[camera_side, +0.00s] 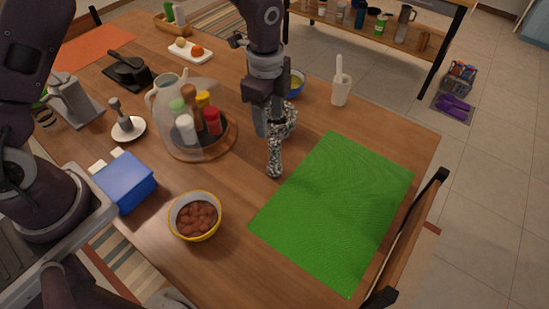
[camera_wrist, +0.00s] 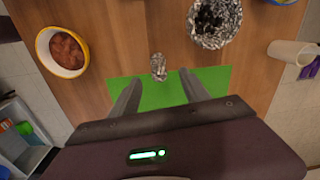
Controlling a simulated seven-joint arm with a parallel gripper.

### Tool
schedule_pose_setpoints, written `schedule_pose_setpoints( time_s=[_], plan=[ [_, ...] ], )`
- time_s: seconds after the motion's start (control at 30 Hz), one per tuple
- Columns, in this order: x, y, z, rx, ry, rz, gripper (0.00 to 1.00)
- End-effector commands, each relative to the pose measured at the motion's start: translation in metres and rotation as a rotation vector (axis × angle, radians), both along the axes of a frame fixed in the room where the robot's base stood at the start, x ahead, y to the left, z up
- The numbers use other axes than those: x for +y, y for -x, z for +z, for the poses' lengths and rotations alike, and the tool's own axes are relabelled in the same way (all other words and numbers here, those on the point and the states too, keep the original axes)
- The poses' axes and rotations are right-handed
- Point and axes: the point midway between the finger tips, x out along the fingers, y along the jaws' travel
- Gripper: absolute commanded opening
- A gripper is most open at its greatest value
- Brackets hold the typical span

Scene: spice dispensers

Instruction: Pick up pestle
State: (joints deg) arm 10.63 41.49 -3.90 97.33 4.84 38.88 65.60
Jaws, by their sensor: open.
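The pestle (camera_side: 275,158) is speckled black and white and is on the wooden table beside the green mat; I cannot tell whether it stands or lies. The wrist view shows it foreshortened (camera_wrist: 158,66), just beyond the gap between my fingertips. A speckled mortar (camera_side: 288,112) is close behind it, partly hidden by my gripper; its dark opening shows in the wrist view (camera_wrist: 215,20). My gripper (camera_side: 267,133) points down near the pestle.
A yellow-rimmed bowl (camera_side: 195,232) and a blue box (camera_side: 128,187) are nearer. A white cup (camera_side: 341,93) stands at the back right. The green mat (camera_side: 335,210) is bare.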

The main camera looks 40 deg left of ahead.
Motion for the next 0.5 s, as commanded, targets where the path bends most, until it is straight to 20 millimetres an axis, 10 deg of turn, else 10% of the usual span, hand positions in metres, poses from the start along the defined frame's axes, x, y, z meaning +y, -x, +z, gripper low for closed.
schedule_pose_setpoints(
  time_s=[0.5],
  plan=[
    [-0.014,0.0,-0.103,0.047,-0.007,-0.128,0.54]
  ],
)
